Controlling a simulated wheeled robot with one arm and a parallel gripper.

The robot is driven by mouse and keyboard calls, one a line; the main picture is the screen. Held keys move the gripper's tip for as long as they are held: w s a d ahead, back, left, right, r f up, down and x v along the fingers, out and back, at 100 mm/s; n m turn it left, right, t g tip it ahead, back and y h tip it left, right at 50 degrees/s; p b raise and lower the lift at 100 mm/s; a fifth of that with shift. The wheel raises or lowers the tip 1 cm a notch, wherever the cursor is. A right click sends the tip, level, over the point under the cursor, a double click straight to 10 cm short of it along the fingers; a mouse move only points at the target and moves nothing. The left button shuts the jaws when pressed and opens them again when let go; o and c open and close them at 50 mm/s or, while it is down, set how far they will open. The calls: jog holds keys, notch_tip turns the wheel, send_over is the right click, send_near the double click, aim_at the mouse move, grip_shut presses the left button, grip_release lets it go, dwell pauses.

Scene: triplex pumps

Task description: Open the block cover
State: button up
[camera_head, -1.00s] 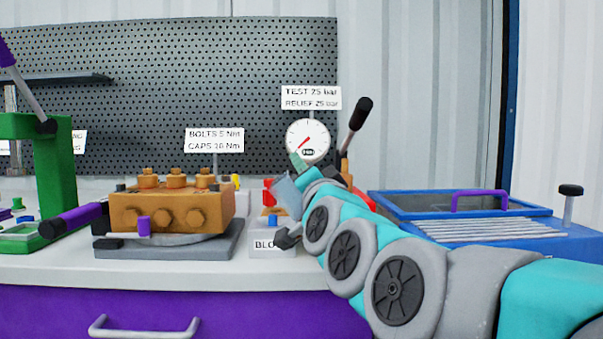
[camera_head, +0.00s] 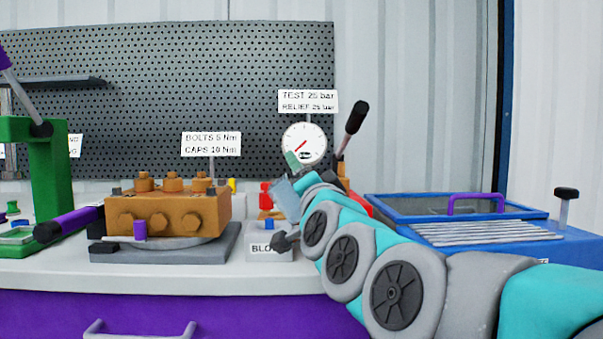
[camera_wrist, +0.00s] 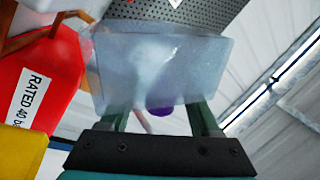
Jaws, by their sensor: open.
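A clear, bluish panel, apparently the block cover, shows as a tilted pane (camera_head: 287,197) above the white box labelled "BLO..." (camera_head: 264,250); the rest of the label is hidden. My gripper (camera_head: 294,162) is at this pane, its green tip pointing up. In the wrist view the pane (camera_wrist: 155,65) fills the space in front of my gripper (camera_wrist: 158,112), whose two green fingers are apart. The pane overlaps the fingertips, so I cannot tell whether they touch it. A blurred purple part (camera_wrist: 160,110) shows near the pane's lower edge, between the fingers.
An orange pump block (camera_head: 168,215) with bolts stands left on a grey plate. Behind my gripper are a gauge (camera_head: 304,143) and a black-handled lever (camera_head: 355,117). A blue tank (camera_head: 460,215) is at right. A red part (camera_wrist: 38,85) fills the wrist view's left side.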

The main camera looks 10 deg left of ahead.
jog(key=shift+s, duration=0.15)
jog(key=v, duration=0.7)
jog(key=shift+s+d+f, duration=0.2)
